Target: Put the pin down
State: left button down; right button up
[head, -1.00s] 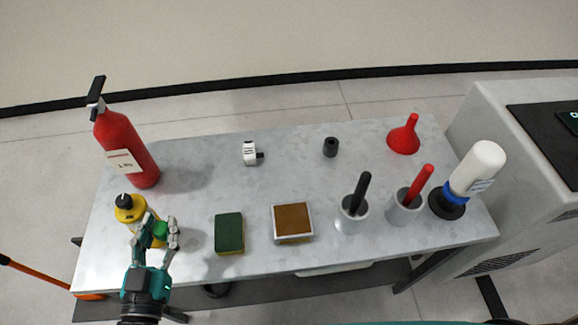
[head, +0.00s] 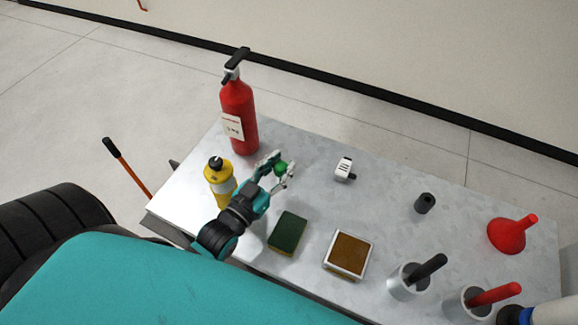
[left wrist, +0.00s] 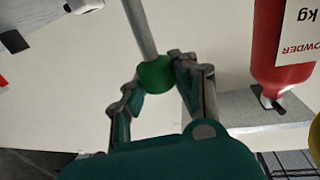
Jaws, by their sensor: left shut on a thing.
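The pin has a round green head (head: 280,169) and, in the left wrist view, a grey metal shaft (left wrist: 141,28). My left gripper (head: 277,171) is shut on the green head, which also shows between its fingers in the left wrist view (left wrist: 156,76). The gripper is over the left part of the table, right of the yellow bottle and in front of the red extinguisher. How high the pin is above the tabletop, I cannot tell. My right gripper is out of view.
The grey table (head: 300,185) has a red extinguisher (head: 239,118), yellow bottle (head: 219,182), green sponge (head: 288,232), brown-topped box (head: 348,253), white item (head: 344,169), black cylinder (head: 425,203), red funnel (head: 507,235) and two cups with handles. Bare table lies right of the gripper.

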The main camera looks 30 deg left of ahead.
pick_arm(q)
jog(key=shift+w+d, duration=0.25)
jog(key=shift+w, duration=0.6)
jog(key=shift+w+d+f, duration=0.1)
jog(key=shift+w+f, duration=0.1)
jog(key=shift+f, duration=0.8)
jog(key=shift+w+d+f, duration=0.1)
jog(key=shift+w+f, duration=0.1)
jog(key=shift+f, duration=0.75)
jog(key=c, duration=1.1)
grip_release()
jog(key=shift+o, duration=0.2)
jog(key=shift+s, duration=0.15)
jog(key=s, duration=0.4)
jog(key=s+a, duration=0.1)
jog(key=s, duration=0.2)
jog(key=s+b, duration=0.1)
jog(key=s, duration=0.3)
jog(key=shift+s+a+r, duration=0.1)
jog(key=shift+s+a, duration=0.05)
jog(key=shift+s, duration=0.2)
